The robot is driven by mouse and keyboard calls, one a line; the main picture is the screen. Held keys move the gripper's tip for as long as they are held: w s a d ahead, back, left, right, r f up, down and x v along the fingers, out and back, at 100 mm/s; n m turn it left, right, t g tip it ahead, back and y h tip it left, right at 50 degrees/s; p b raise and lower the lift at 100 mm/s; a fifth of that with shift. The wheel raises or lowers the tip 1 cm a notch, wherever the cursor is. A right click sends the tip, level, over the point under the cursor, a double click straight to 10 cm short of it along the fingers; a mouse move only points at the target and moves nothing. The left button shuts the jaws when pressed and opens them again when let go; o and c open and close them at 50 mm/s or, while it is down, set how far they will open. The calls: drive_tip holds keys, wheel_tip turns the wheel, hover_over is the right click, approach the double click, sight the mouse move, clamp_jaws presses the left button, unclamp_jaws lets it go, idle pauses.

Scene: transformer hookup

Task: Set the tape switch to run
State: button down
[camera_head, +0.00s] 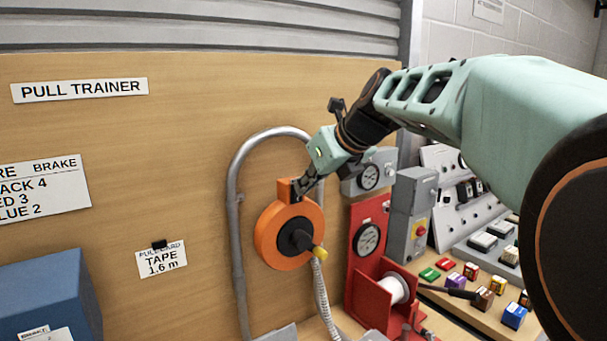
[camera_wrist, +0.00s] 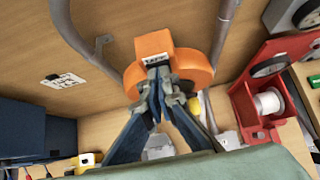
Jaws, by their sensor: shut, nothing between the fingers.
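The orange round tape reel (camera_head: 268,236) is on the wooden panel, with a black hub and a yellow knob (camera_head: 320,252). It also shows in the wrist view (camera_wrist: 158,45). A small dark part sits on the block at its top, where my gripper (camera_head: 303,186) is. In the wrist view my gripper (camera_wrist: 160,72) has its fingertips together at a small white label (camera_wrist: 156,59) on the orange block, with nothing held. The fingertips cover the spot, so I cannot tell the switch's setting or whether they touch it.
A grey bent pipe (camera_head: 237,180) arches around the reel. To the right are a red stand (camera_head: 368,215) with a gauge and white spool (camera_head: 393,289), a grey box (camera_head: 413,200) with a red button, and several small coloured blocks. A blue box (camera_head: 40,295) stands lower left.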

drive_tip(key=shift+w+a+r+p, duration=0.1)
drive_tip(key=shift+r+p, duration=0.35)
drive_tip(key=shift+p, duration=0.55)
drive_tip(key=shift+f+b, duration=0.3)
drive_tip(key=shift+f, duration=0.05)
drive_tip(key=shift+r, duration=0.1)
drive_tip(key=shift+r+p, duration=0.7)
drive_tip(key=shift+p, duration=0.3)
